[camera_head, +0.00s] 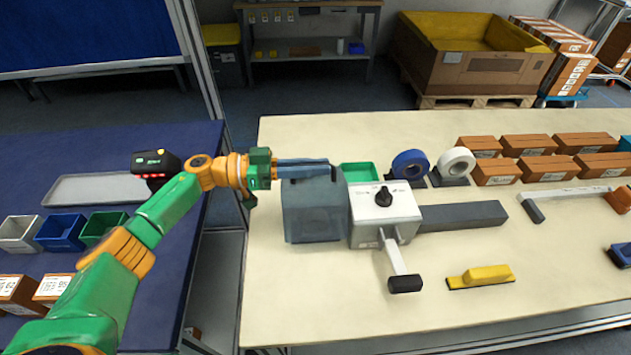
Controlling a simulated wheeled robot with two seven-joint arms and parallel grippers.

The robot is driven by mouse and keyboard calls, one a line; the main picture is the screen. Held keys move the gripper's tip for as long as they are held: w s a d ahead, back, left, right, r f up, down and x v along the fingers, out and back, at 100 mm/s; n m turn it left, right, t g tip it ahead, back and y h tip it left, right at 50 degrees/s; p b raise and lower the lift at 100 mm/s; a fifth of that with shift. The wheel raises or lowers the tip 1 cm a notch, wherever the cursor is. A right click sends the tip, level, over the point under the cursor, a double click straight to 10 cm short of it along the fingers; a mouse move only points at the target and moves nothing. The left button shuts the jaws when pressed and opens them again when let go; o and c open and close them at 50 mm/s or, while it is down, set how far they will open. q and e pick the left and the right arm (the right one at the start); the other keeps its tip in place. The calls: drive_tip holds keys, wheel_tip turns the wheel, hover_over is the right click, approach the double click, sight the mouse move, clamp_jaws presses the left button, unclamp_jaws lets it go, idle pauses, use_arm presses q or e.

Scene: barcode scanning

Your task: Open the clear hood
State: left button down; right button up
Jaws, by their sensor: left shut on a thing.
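The clear hood (313,216) is a see-through, bluish-grey box on the left side of a small white machine (384,212) on the cream table. The hood looks down, with its walls reaching close to the tabletop. My left gripper (328,171) comes in from the left over the hood's top edge. Its fingers are shut on the hood at a dark handle-like part near the top right; the exact contact is partly hidden by the fingers. My right gripper is not in view.
The machine has a black knob (383,196), a front lever (400,268) and a grey bar to the right. A green bin (361,172) and tape rolls (410,164) stand behind it. A yellow tool (480,277) lies at front right. The table's front left is clear.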

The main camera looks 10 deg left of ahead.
use_arm(q)
drive_tip(key=shift+w+a+r+n+b, duration=0.1)
drive_tip(key=shift+w+a+n+b, duration=0.15)
drive_tip(key=shift+w+n+b, duration=0.35)
drive_tip(key=shift+w+a+n+b, duration=0.2)
drive_tip(key=shift+w+n+b, duration=0.3)
drive_tip(key=shift+w, duration=0.2)
drive_tip(key=c, duration=0.9)
unclamp_jaws()
drive_tip(key=b+v, duration=0.3)
drive_tip(key=v, duration=0.3)
drive_tip(key=shift+a, duration=0.25)
drive_tip(key=shift+s+a, duration=0.1)
drive_tip(key=shift+a, duration=0.2)
